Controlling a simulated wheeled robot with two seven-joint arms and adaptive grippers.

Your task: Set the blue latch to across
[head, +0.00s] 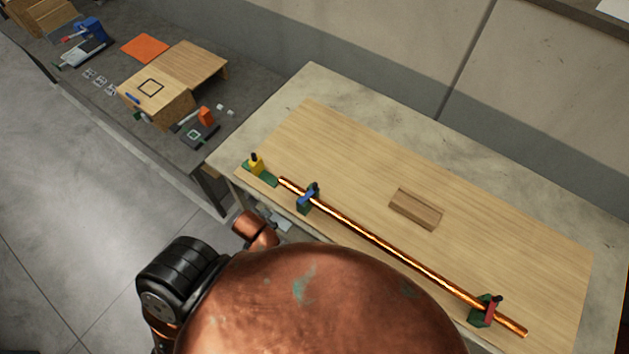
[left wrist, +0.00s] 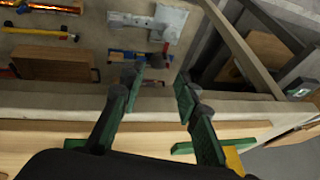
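The blue latch (head: 307,196) sits on a small green bracket at the front left of the wooden board, on the copper-coloured rod (head: 385,245). It has a dark knob at its upper right. It is too small to tell whether it lies along or across the rod. My left gripper (left wrist: 157,82) shows in the left wrist view with its two dark green fingers apart and nothing between them. A green strip with a yellow part (left wrist: 235,160) shows beside its right finger. I cannot make out the blue latch there. Neither gripper shows in the head view; my right gripper is not in view.
A yellow latch (head: 256,164) stands near the rod's left end, and a red latch (head: 488,312) near its right end. A grooved wooden block (head: 416,208) lies behind the rod. The rear of the board (head: 350,150) is clear. A cluttered side table (head: 245,85) stands at left.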

